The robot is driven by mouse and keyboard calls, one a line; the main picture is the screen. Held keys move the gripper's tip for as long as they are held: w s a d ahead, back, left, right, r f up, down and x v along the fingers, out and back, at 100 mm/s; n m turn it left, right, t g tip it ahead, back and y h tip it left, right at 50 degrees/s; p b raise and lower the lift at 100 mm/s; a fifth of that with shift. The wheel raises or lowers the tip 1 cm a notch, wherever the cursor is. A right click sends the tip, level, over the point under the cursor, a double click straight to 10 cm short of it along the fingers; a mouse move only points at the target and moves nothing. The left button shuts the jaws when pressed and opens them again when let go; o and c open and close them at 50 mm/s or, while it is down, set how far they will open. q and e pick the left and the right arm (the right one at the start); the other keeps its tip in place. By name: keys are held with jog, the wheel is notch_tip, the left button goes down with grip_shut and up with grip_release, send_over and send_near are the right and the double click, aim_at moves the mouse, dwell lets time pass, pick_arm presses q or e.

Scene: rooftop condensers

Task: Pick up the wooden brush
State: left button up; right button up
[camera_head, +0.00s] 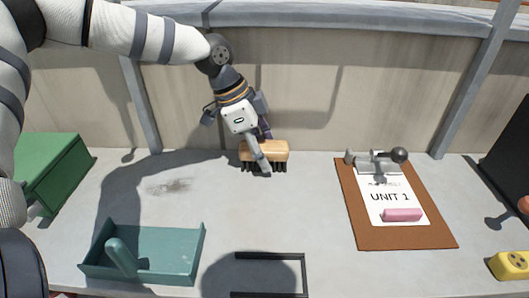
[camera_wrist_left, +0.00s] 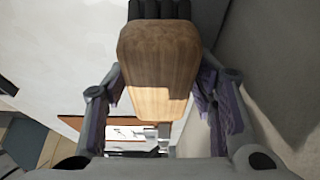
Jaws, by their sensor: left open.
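The wooden brush (camera_head: 278,149) lies near the back wall on the grey surface, its tan wooden block on top and dark bristles below. My left gripper (camera_head: 264,158) reaches down to it from above, with one finger in front of the block. In the left wrist view the block (camera_wrist_left: 158,68) sits between the two open fingers, one on each side, with dark bristles at the top of the picture. I cannot tell whether the fingers touch it. My right gripper is not in view.
A teal tray (camera_head: 176,243) is at the front left, a green box (camera_head: 50,170) at the far left, and a black frame (camera_head: 304,272) at the front. A yellow block (camera_head: 511,264) is front right.

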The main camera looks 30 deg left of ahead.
pick_arm(q)
jog(key=shift+f, duration=0.25)
dwell(0.4)
jog(key=c, duration=1)
